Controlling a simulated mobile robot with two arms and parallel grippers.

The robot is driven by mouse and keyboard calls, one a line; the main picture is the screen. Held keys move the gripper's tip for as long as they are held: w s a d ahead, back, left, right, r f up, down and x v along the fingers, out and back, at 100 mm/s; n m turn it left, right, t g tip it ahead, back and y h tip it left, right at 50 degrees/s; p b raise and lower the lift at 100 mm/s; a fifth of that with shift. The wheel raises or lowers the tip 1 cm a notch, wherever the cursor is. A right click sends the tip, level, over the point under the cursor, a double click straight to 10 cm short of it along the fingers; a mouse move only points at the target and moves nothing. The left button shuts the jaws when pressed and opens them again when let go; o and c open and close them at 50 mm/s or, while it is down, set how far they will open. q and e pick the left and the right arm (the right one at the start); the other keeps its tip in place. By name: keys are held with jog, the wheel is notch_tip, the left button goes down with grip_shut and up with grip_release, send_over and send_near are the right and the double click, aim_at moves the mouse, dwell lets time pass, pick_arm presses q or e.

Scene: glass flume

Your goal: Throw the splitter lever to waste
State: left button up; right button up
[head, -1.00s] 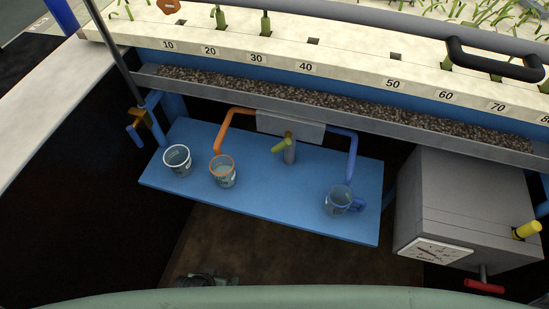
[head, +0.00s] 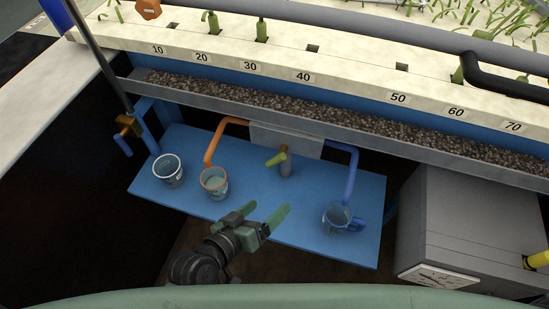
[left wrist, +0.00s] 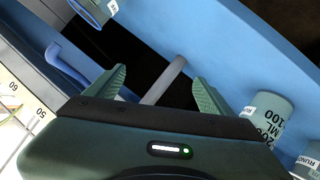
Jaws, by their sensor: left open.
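The splitter lever (head: 275,159) is a short yellow-green handle on a grey post (head: 286,167), below the grey splitter box (head: 290,140). Its free end points left, towards the orange pipe (head: 221,137); the blue pipe (head: 351,170) is on the right. My left gripper (head: 268,208) is open and empty, over the front edge of the blue shelf, in front of the lever and apart from it in the picture. In the left wrist view, a grey rod (left wrist: 166,80) shows between the open fingers; I cannot tell whether it is the lever's post. My right gripper is out of view.
On the blue shelf (head: 250,225) stand a white-rimmed beaker (head: 168,172), an orange-rimmed beaker (head: 214,184) under the orange pipe, and a blue-handled jug (head: 337,218) under the blue pipe. A grey box with a dial (head: 440,235) stands right. A gravel trough (head: 330,118) runs above.

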aim_at(273, 163)
pick_arm(q)
jog(key=w+d+r+n+t, duration=0.1)
jog(key=w+r+n+t, duration=0.1)
jog(key=w, duration=0.1)
jog(key=w+r+n+t+y, duration=0.1)
jog(key=w+r+n+t, duration=0.1)
jog(key=w+n, duration=0.1)
jog(key=w+d+r+n+t+y, duration=0.1)
jog(key=w+r+n+t, duration=0.1)
jog(key=w+n+t, duration=0.1)
jog(key=shift+p+x, duration=0.35)
jog(key=shift+x, duration=0.55)
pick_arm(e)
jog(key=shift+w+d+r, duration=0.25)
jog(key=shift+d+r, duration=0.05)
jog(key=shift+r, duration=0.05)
pick_arm(q)
jog(key=shift+c, duration=0.3)
jog(key=c, duration=1.3)
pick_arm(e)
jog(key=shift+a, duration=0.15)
